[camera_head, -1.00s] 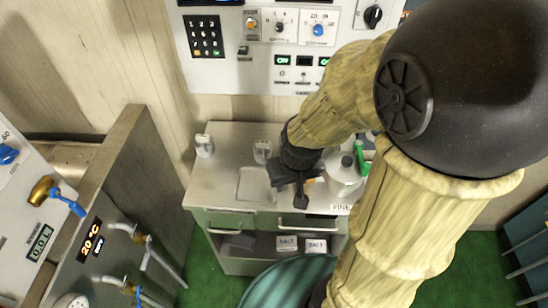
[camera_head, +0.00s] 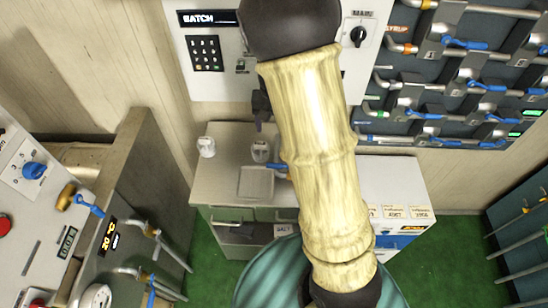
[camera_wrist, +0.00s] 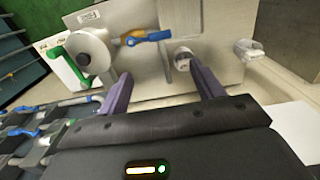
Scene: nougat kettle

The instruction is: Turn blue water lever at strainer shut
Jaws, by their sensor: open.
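In the wrist view a blue lever (camera_wrist: 152,37) on a brass-orange valve sits above the counter, beside a white round strainer-like vessel (camera_wrist: 88,52) with a green handle at its left. The lever also shows small in the head view (camera_head: 278,167), partly behind my arm; the vessel is hidden there. My gripper (camera_wrist: 163,88) is open and empty, its two purple fingers apart, with the lever beyond them and nearer the left finger. It touches nothing that I can see. In the head view my gripper (camera_head: 262,108) is dark and raised above the counter, partly covered by my arm.
Two small white fittings (camera_head: 206,147) (camera_head: 260,151) stand on the grey counter (camera_head: 225,135). A control panel (camera_head: 215,85) is behind it. Other blue levers are on the left machine (camera_head: 90,207) and the right pipe rack (camera_head: 487,87). Green floor lies around the cabinet.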

